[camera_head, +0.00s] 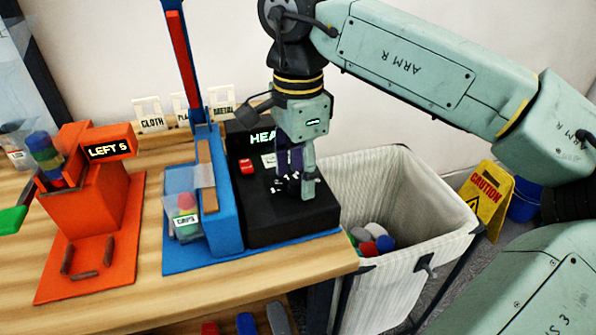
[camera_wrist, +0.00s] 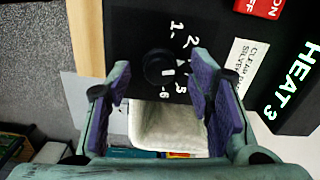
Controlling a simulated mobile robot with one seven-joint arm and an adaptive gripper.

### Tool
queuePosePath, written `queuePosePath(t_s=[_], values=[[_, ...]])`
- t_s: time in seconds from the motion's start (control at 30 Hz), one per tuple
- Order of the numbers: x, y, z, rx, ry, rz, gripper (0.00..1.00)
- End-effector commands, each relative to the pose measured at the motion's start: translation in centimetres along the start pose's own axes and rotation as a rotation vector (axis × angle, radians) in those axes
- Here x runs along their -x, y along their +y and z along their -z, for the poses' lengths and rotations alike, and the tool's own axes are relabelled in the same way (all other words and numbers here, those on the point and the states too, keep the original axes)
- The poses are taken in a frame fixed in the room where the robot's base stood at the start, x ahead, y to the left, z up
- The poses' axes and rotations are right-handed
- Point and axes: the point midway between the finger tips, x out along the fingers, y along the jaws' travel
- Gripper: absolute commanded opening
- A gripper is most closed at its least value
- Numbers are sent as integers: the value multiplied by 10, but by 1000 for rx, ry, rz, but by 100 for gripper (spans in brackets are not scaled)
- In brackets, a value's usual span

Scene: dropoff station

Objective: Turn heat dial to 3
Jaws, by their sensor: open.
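The black heat box (camera_head: 265,215) stands on the wooden table, on a blue base. Its display (camera_wrist: 294,82) reads "HEAT 3" in the wrist view; in the head view my gripper hides part of it. The round black heat dial (camera_wrist: 157,66) has white numbers around it and shows between my fingers in the wrist view. Some numbers are hidden by a finger, and the dial's exact pointing is hard to tell. My gripper (camera_head: 297,190) is pointing down over the box top with its purple-padded fingers open, one on each side of the dial. I cannot tell whether they touch it.
A red switch (camera_head: 246,166) and a white label are on the box. A blue press with a "CHIPS" bin (camera_head: 184,220) stands to the left, and an orange "LEFT 5" machine (camera_head: 95,205) further left. A white hamper (camera_head: 400,215) stands right of the table, near a yellow caution sign (camera_head: 487,195).

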Motion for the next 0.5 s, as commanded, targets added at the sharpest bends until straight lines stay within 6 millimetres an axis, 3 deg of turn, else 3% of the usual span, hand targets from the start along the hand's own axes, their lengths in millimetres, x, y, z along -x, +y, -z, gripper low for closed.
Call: queuePosePath(t_s=[0.5], values=[[98,0,0,0,2,2,48]])
